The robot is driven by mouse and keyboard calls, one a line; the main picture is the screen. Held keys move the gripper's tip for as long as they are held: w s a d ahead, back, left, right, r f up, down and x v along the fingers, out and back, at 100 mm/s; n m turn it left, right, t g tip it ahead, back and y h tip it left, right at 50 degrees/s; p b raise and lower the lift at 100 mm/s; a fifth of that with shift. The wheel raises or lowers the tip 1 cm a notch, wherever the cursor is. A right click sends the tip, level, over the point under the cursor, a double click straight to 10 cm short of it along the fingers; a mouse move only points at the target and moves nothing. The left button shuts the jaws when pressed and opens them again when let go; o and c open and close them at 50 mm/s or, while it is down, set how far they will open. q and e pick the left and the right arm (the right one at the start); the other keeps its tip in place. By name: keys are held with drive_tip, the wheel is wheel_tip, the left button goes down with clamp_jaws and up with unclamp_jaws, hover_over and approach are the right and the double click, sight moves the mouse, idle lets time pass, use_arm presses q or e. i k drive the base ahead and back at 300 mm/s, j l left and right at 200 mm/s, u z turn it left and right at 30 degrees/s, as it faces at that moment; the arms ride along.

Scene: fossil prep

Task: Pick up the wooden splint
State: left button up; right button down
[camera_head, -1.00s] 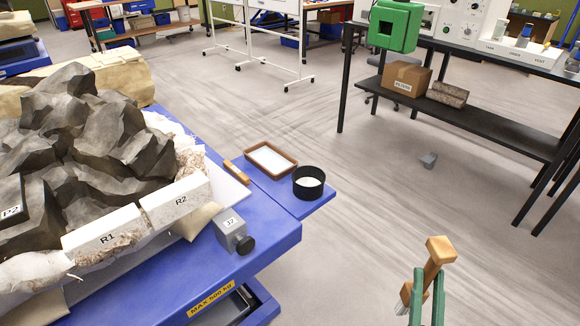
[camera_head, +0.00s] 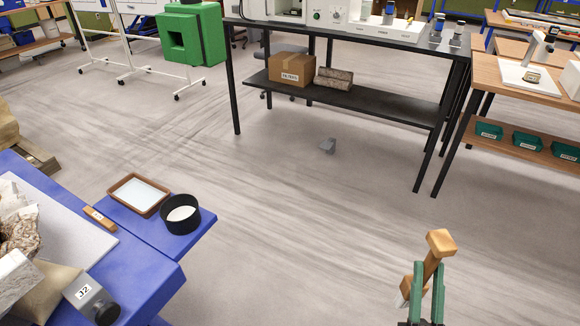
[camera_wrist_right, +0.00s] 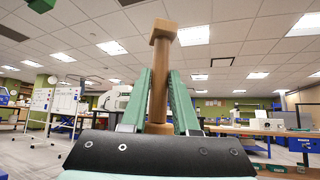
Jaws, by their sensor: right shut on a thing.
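A small flat wooden strip (camera_head: 99,218) with a pale label, which looks like the wooden splint, lies on the blue table at the left of the head view. It is beside a brown-rimmed tray. My right gripper (camera_head: 428,278) is at the lower right, over the floor and well away from the strip. It is shut on a wooden-handled tool (camera_head: 438,246) with a blocky end, held up between the green fingers. The tool also shows in the right wrist view (camera_wrist_right: 160,75). A pale grey part shows at its lower side. My left gripper is not in view.
The blue table (camera_head: 140,270) also carries the brown-rimmed tray (camera_head: 117,189), a black round bowl (camera_head: 180,224) with white contents and a grey block marked J2 (camera_head: 88,298). A black bench (camera_head: 350,101) stands behind.

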sight(99, 219)
drive_tip(key=i+l+z, duration=0.35)
drive_tip(key=i+z, duration=0.4)
drive_tip(key=i+u, duration=0.2)
drive_tip(key=i, duration=0.35)
drive_tip(key=i+l+u, duration=0.2)
drive_tip(key=i, duration=0.3)
drive_tip(key=i+u, duration=0.2)
drive_tip(key=u, duration=0.15)
drive_tip(key=i+u, duration=0.15)
drive_tip(key=u, duration=0.25)
drive_tip(key=i+l+u, duration=0.15)
drive_tip(key=u, duration=0.2)
drive_tip(key=i+u, duration=0.15)
drive_tip(key=u, duration=0.25)
drive_tip(key=i+u, duration=0.1)
drive_tip(key=u, duration=0.25)
drive_tip(key=i+l+u, duration=0.15)
drive_tip(key=u, duration=0.25)
drive_tip(key=i+l+u, duration=0.15)
drive_tip(key=u, duration=0.35)
drive_tip(key=i+l+u, duration=0.25)
drive_tip(key=u, duration=0.2)
drive_tip(key=i+l+u, duration=0.25)
drive_tip(key=l+u, duration=0.15)
